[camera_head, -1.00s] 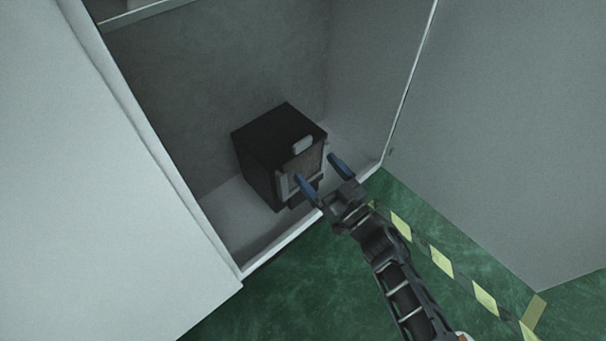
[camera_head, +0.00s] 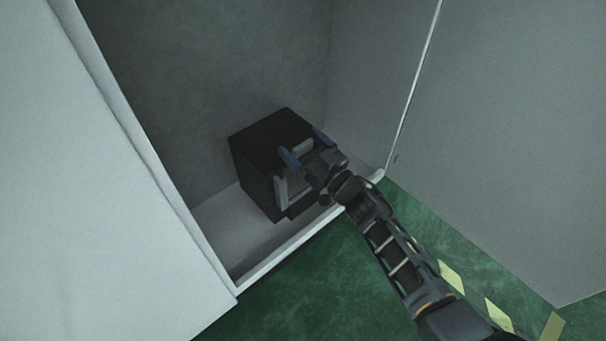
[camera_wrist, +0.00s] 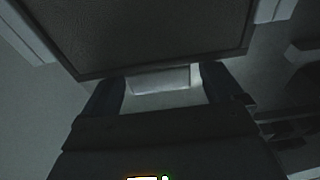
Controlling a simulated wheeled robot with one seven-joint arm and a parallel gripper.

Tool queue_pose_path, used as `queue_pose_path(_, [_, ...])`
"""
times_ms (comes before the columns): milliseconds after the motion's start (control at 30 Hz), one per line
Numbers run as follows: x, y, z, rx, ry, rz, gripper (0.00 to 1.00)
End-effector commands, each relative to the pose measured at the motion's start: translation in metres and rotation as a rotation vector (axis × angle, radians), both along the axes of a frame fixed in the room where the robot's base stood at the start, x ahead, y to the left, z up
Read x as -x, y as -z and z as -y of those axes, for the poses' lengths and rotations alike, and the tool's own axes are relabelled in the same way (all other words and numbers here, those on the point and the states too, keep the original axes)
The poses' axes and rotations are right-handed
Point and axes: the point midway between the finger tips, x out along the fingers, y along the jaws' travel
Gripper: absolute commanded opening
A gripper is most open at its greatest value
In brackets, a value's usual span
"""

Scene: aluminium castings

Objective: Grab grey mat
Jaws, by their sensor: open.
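A dark box (camera_head: 268,140) stands on the cabinet's bottom shelf. Its front carries a brownish panel, also seen large in the wrist view (camera_wrist: 150,30), with pale grey pieces around it. One small pale grey block (camera_wrist: 160,80) shows at the panel's edge. I cannot tell surely which of these is the grey mat; no flat mat lies on its own. My gripper (camera_head: 303,144) is open at the box's upper front edge, its blue fingers on either side of the pale block. In the wrist view, the block shows between my gripper's fingers (camera_wrist: 160,84); contact cannot be told.
The cabinet's pale bottom shelf (camera_head: 238,232) has free room left of the box. Cabinet side walls (camera_head: 385,75) stand close on the right, and a large pale panel (camera_head: 90,180) is at left.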

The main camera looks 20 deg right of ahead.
Motion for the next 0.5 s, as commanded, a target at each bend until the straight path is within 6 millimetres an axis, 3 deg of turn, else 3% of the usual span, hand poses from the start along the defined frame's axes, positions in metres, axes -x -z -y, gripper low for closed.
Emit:
queue_pose_path(233, [-0.0011,-0.0006,-0.0006,0.000,0.001,-0.001,0.93])
queue_pose_path(500, [-0.0010,-0.0006,-0.0003,0.000,0.001,-0.001,0.67])
